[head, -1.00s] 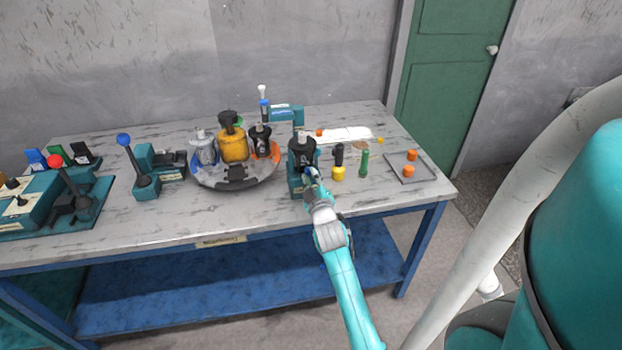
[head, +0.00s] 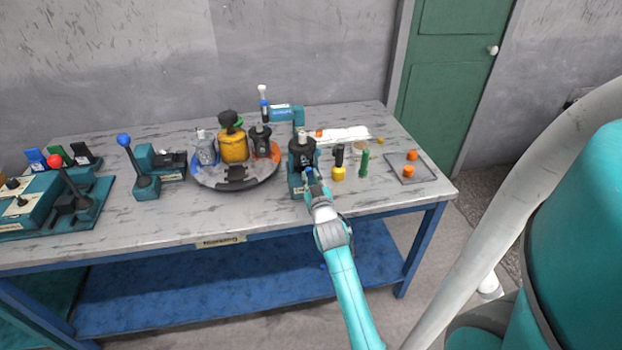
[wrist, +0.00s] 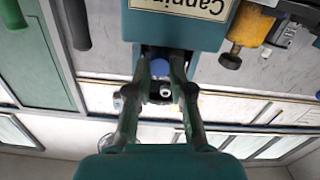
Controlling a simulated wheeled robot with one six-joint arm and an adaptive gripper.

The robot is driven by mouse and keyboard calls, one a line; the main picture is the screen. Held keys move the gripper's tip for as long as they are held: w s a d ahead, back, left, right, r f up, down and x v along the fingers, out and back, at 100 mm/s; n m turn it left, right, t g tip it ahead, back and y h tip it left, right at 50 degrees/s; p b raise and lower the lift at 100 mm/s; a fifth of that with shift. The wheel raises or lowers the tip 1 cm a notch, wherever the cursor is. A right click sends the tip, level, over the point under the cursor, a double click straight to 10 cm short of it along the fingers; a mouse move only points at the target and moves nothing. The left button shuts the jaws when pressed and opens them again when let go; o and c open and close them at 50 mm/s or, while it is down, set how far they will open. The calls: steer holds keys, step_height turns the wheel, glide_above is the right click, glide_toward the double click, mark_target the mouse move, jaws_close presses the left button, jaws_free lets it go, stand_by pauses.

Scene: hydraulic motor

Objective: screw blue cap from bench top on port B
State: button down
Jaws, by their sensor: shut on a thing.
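The blue cap (head: 308,172) is between the fingertips of my gripper (head: 312,180), at the front of the teal capping stand (head: 296,188). In the wrist view the blue cap (wrist: 160,68) sits between the two dark fingers of my gripper (wrist: 161,82), which is shut on it. A dark hydraulic motor (head: 302,152) with a pale shaft on top stands upright in the stand. The cap is close to the motor's front side. Port B itself is hidden, and I cannot tell whether the cap touches it or is threaded on.
A round turntable (head: 205,180) with several motors stands left of the stand. A yellow-handled tool (head: 338,172) and a green tool (head: 364,162) stand to the right. A tray (head: 425,172) with orange caps lies near the right edge. The bench front (head: 270,222) is clear.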

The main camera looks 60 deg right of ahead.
steer(key=m, duration=0.3)
steer(key=shift+d+m, duration=0.1)
steer(key=shift+m, duration=0.3)
steer(key=c, duration=1.2)
jaws_free()
steer(key=shift+c, duration=0.2)
steer(key=n, duration=0.5)
steer(key=shift+n, duration=0.3)
steer(key=n, duration=0.4)
steer(key=shift+n, duration=0.3)
